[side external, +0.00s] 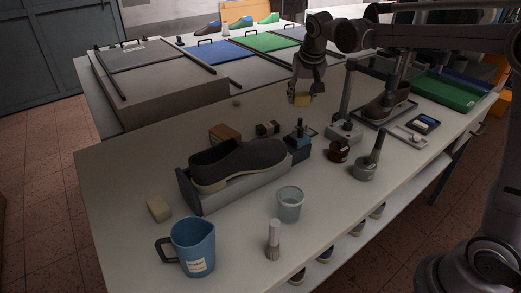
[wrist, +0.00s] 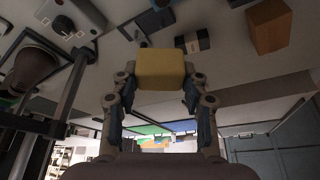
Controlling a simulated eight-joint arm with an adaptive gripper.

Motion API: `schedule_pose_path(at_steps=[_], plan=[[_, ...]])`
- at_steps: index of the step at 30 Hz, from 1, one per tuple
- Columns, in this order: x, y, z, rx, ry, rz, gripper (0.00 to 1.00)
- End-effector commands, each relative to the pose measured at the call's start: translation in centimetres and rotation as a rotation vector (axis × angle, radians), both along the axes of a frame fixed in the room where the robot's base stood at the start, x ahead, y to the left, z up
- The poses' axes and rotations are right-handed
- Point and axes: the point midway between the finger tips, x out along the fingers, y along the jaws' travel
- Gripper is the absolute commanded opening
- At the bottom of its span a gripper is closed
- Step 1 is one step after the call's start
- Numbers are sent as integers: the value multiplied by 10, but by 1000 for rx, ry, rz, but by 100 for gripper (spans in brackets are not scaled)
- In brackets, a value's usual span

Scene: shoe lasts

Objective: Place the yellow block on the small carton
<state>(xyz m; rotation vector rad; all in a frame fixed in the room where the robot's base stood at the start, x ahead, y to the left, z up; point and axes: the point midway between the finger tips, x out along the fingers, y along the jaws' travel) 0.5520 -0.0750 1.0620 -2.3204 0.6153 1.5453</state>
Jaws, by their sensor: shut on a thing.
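The yellow block (side external: 302,100) is held between the fingertips of my gripper (side external: 303,93), above the rear part of the table. In the wrist view, the yellow block (wrist: 161,69) sits between both fingers of my gripper (wrist: 160,82), and its broad face shows. A brown box (side external: 225,133), which looks like the small carton, stands on the table behind the dark shoe, left of and lower than my gripper. It also shows at the upper right of the wrist view (wrist: 269,27), apart from the block. Its top appears bare in the side view.
A dark shoe (side external: 238,160) lies in a grey holder (side external: 190,198) in front of the brown box. A small dark box (side external: 267,128) and a blue-black tool stand (side external: 298,144) are to its right. A blue mug (side external: 194,246) and a clear cup (side external: 290,204) stand in front.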

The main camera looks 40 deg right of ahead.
Motion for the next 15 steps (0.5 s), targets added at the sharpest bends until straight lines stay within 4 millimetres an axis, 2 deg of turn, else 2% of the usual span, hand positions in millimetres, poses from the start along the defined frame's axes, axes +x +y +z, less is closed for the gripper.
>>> schedule_pose_path(at_steps=[1,6,10,15], plan=[[19,9,2,1,0,73,13],[67,37,5,1,-1,296,13],[90,53,6,0,1,417,13],[105,65,6,-1,1,500,13]])
